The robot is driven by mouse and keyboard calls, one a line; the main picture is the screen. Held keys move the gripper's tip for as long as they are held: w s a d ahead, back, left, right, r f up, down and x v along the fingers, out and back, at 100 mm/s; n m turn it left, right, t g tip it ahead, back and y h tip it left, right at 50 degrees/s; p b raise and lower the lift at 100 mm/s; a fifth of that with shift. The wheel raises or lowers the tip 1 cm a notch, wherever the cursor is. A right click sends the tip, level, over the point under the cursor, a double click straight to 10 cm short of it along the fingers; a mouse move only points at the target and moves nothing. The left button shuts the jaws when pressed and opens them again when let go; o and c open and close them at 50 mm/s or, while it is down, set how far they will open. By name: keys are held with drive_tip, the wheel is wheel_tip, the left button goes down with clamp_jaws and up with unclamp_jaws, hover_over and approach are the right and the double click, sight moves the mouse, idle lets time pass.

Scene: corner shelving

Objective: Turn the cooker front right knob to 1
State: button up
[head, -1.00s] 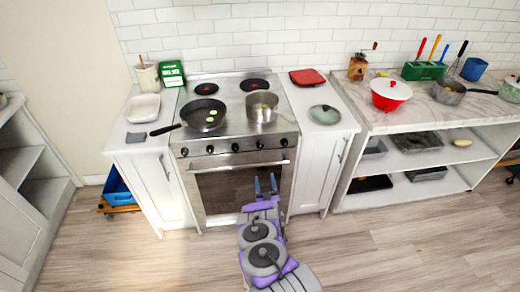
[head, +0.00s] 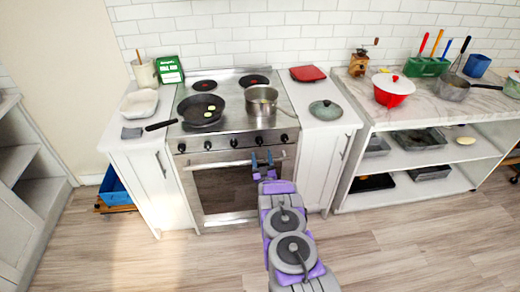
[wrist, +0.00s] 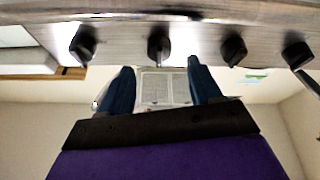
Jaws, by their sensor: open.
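The cooker (head: 236,178) stands against the wall with a steel front panel and a row of several black knobs. The rightmost knob (head: 284,138) sits near the panel's right edge, with another knob (head: 259,140) to its left. I cannot tell from labels which is the front right knob, and their settings are too small to read. My gripper (head: 262,160) is open and empty, just below the knob row, nearer the second knob from the right. In the wrist view its two blue fingers (wrist: 162,88) are apart, below the black knobs (wrist: 159,47), touching none.
A frying pan (head: 202,110) and a steel pot (head: 262,100) stand on the hob. The oven door handle (head: 230,164) runs across the front near my gripper. A white cabinet (head: 322,170) is to the right. The wooden floor (head: 180,262) in front is clear.

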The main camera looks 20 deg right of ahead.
sight(260, 145)
drive_tip(key=shift+b+x, duration=0.5)
drive_tip(key=shift+x, duration=2.25)
drive_tip(key=c, duration=1)
